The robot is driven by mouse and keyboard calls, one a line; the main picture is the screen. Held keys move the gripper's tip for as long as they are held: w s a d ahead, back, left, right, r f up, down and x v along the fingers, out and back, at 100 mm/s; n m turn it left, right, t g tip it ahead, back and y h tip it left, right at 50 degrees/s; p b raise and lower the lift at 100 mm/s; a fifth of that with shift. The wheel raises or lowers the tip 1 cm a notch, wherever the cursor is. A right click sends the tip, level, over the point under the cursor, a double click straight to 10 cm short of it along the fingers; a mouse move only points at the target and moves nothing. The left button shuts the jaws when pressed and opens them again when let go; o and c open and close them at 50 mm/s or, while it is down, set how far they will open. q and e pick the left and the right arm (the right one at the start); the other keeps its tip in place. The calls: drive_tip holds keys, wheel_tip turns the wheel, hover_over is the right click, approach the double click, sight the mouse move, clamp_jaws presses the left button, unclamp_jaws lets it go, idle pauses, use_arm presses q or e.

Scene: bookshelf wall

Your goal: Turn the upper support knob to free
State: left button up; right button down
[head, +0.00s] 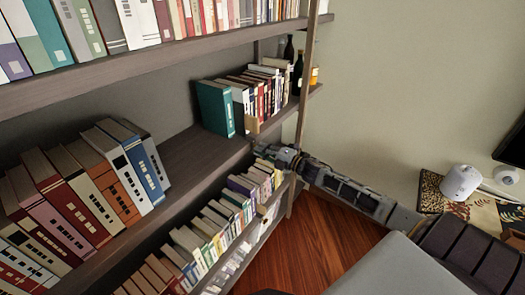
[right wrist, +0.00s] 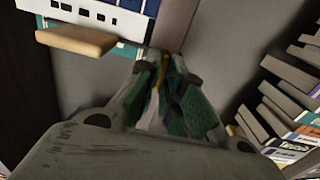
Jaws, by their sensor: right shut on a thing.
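My right gripper (head: 263,152) reaches in from the right to the front edge of the middle shelf, close to the upright post. In the right wrist view its two dark fingers (right wrist: 164,62) come together at a grey-brown upright strip of the shelf (right wrist: 178,25). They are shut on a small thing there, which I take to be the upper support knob. The fingers hide nearly all of it, and its turn position cannot be seen. A thin yellowish sliver shows between the fingertips. My left gripper is not in view.
A tan wooden block (right wrist: 75,39) sits left of the fingers in the right wrist view. Rows of books fill the shelves, with a teal binder (head: 215,108) above the gripper. Dark bottles (head: 297,72) stand behind the post (head: 305,75). Wooden floor (head: 320,240) is open below.

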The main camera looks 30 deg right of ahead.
drive_tip(key=c, duration=1.6)
unclamp_jaws()
drive_tip(key=shift+o, duration=0.2)
drive_tip(key=shift+s, duration=0.15)
drive_tip(key=v, duration=1.1)
drive_tip(key=shift+s, duration=0.35)
drive_tip(key=shift+d, duration=0.1)
